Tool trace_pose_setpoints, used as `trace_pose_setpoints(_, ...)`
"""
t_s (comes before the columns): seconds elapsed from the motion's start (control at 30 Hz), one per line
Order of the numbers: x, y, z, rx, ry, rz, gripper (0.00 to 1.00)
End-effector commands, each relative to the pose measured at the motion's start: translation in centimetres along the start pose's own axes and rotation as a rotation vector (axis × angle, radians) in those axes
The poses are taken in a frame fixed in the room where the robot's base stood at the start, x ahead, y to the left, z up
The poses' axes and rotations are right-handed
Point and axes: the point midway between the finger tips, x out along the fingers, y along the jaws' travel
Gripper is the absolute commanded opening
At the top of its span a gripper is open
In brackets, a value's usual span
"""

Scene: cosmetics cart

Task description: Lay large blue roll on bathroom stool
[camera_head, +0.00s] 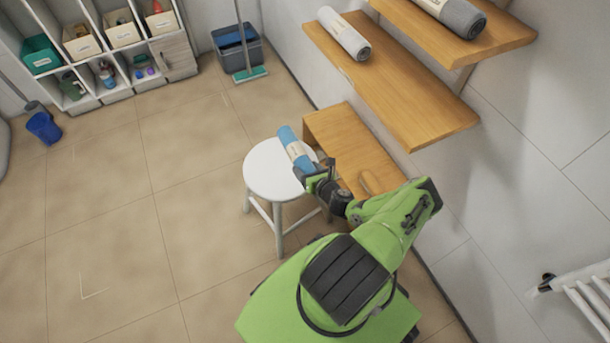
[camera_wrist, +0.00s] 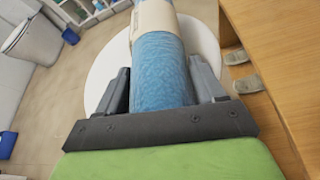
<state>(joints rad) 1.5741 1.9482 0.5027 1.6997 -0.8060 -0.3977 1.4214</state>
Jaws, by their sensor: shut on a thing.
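The large blue roll (camera_head: 290,142) has a pale band around its middle. My gripper (camera_head: 318,178) is shut on the near end of the roll, over the stool's right side. In the wrist view the blue roll (camera_wrist: 160,75) lies between the two fingers of my gripper (camera_wrist: 163,90) and points away from me. The round white bathroom stool (camera_head: 262,175) stands on the tiled floor; its seat also shows beneath the roll in the wrist view (camera_wrist: 103,70). I cannot tell whether the roll touches the seat.
A wooden bench (camera_head: 340,135) stands close to the stool's right. Wall shelves (camera_head: 410,85) above it hold a white roll (camera_head: 344,35) and a grey roll (camera_head: 455,15). A mop bucket (camera_head: 236,48) and a cubby unit (camera_head: 100,45) stand at the back.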

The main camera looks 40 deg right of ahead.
Motion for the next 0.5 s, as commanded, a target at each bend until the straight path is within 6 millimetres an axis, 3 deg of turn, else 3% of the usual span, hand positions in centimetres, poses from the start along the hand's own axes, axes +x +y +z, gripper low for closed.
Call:
trace_pose_setpoints(0.1, 0.9, -0.5, -2.2, 0.001, -0.001, 0.0, 0.26)
trace_pose_setpoints(0.43, 1.0, -0.5, -2.4, 0.0, -0.001, 0.001, 0.26)
trace_pose_setpoints(0.47, 1.0, -0.6, -2.5, 0.0, 0.002, 0.001, 0.7)
trace_pose_setpoints(0.5, 0.9, -0.5, -2.4, 0.0, 0.002, 0.001, 0.76)
